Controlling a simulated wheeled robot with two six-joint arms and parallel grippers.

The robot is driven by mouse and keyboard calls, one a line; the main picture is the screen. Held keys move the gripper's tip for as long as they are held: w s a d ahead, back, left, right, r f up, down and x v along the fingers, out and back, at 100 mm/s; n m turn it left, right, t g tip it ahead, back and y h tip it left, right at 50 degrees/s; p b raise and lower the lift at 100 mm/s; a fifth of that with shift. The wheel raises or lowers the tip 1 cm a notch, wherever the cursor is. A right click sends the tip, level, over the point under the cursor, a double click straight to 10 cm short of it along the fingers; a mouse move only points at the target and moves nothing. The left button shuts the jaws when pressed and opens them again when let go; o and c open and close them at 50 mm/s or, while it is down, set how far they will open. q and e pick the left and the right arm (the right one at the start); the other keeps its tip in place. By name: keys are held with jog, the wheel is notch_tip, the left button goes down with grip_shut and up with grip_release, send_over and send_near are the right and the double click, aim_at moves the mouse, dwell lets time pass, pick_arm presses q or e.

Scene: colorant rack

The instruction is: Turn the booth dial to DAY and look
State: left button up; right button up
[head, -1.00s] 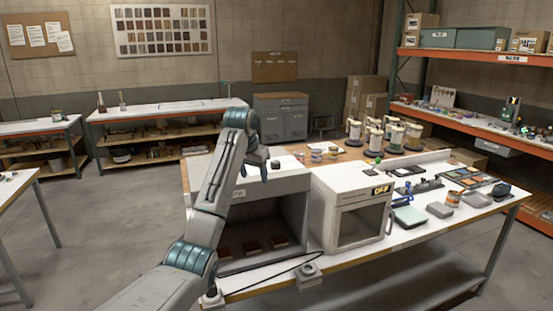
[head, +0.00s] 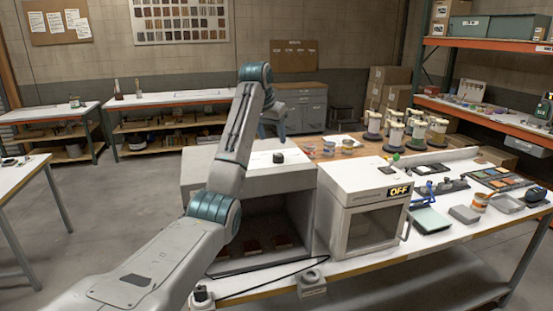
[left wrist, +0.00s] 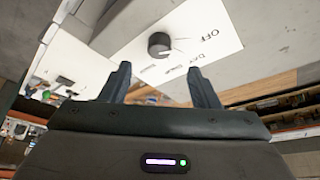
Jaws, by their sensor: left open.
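The booth (head: 298,185) is a grey open-fronted box at mid-table, dark inside, with reddish-brown panels on its floor. Its black dial (head: 278,157) sits on top. In the left wrist view the dial (left wrist: 159,44) stands on a white label plate (left wrist: 205,45) with OFF, DAY and other words too small to read surely. A pale mark shows on the knob's lower right, but I cannot tell which word it points to. My left gripper (head: 272,130) is raised behind the dial in the head view. In the wrist view its open, empty fingers (left wrist: 160,77) are apart from the dial.
A white cabinet (head: 340,185) with a dark window and an OFF sign (head: 399,191) stands right of the booth. Spools (head: 395,128), tins and trays crowd the table's right side. A black cable (head: 265,284) runs along the front edge. Orange shelving (head: 490,115) stands at the right.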

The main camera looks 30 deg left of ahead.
aim_at(278, 155)
pick_arm(q)
jog(key=w+f, duration=0.1)
jog(key=f, duration=0.1)
jog(key=w+f+p, duration=0.1)
jog(key=w, duration=0.1)
jog(key=shift+f+p, duration=0.3)
jog(key=shift+f, duration=0.1)
jog(key=p+x, duration=0.1)
jog(key=x, duration=0.1)
jog(key=shift+a+f, duration=0.15)
jog(key=shift+f, duration=0.6)
jog(key=shift+w+f, duration=0.1)
jog(key=shift+f, duration=0.15)
jog(key=c, duration=0.8)
jog(key=shift+c, duration=1)
pick_arm(e)
jog(key=w+r, duration=0.4)
jog(key=shift+r, duration=0.1)
